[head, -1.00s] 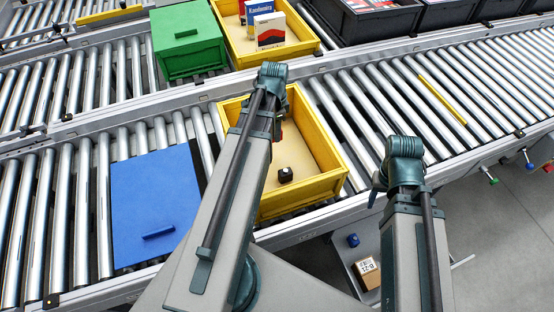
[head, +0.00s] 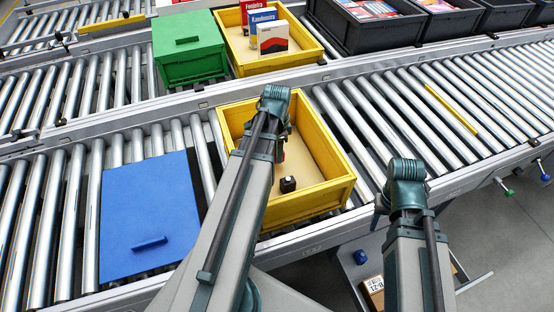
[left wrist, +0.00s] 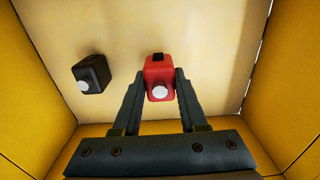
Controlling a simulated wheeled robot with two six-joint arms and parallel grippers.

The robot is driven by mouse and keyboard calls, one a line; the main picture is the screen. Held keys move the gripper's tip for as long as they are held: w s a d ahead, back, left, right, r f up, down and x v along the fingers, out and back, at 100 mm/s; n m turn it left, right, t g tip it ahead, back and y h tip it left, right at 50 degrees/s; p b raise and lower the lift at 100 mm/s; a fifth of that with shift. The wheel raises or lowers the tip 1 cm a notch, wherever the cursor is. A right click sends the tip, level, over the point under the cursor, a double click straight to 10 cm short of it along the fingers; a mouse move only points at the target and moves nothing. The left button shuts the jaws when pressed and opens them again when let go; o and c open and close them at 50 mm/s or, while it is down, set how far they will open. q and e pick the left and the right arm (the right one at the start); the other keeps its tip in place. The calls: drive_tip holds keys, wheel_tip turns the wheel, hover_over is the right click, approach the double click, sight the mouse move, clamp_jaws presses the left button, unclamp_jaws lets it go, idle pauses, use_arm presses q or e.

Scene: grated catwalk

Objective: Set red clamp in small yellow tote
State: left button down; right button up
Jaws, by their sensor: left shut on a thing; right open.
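The red clamp (left wrist: 159,76) is between the fingers of my left gripper (left wrist: 160,88) in the left wrist view, just above or on the pale floor of a yellow tote. My left gripper is shut on it. The near yellow tote (head: 338,192) stands on the near roller conveyor in the head view, with my left arm reaching over it and hiding its left part. My right gripper (head: 379,212) is open and empty, mostly hidden behind its arm, right of the tote.
A small black object (head: 287,184) lies in the near tote, left of the clamp in the left wrist view (left wrist: 91,74). A blue box (head: 150,215) stands left. Behind are a green box (head: 190,62), a second yellow tote (head: 243,70) with cartons, and dark totes (head: 365,29). Rollers right of the near tote are mostly clear.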

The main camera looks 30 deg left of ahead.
use_arm(q)
drive_tip(key=shift+f+b, duration=0.85)
drive_tip(key=shift+f, duration=0.45)
drive_tip(key=shift+f, duration=0.2)
drive_tip(key=shift+c, duration=2.2)
unclamp_jaws()
drive_tip(key=shift+r, duration=0.15)
wheel_tip(320, 180, up, 12)
drive_tip(key=p, duration=1.2)
drive_tip(key=shift+r, duration=0.1)
